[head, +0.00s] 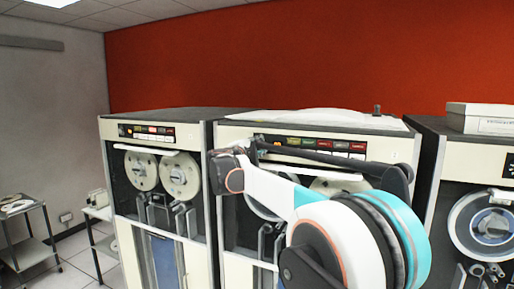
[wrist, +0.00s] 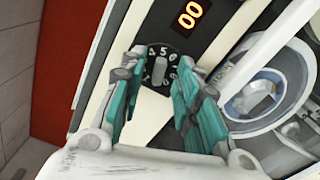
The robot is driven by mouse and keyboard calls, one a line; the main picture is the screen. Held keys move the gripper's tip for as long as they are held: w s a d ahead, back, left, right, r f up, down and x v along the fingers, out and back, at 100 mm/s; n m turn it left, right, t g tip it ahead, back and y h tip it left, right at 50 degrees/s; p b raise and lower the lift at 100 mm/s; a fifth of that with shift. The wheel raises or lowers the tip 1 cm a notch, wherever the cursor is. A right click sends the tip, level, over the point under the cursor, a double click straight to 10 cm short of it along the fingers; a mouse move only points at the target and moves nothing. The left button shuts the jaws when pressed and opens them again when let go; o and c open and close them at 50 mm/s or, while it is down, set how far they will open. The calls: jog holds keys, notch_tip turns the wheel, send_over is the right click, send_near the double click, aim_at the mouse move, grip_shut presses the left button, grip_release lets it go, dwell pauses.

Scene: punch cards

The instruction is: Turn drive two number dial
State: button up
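The number dial (wrist: 158,66) is round and black with white digits around its edge and a grey bar-shaped knob in the middle. It shows in the wrist view, beside an orange display (wrist: 190,14) reading 00. My gripper (wrist: 158,76) is open, its teal fingers on either side of the dial's lower part, with nothing visible between them. I cannot tell whether a fingertip touches the knob.
A left tape drive (head: 155,118) with two reels and a right drive (head: 480,150) flank the middle one. A tape reel (wrist: 258,95) lies right of the fingers in the wrist view. A white box (head: 483,117) sits on the right drive. A cart (head: 30,250) stands at left.

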jog(key=shift+s, duration=0.1)
jog(key=v, duration=1.1)
jog(key=shift+s+a, duration=0.15)
jog(key=shift+s, duration=0.25)
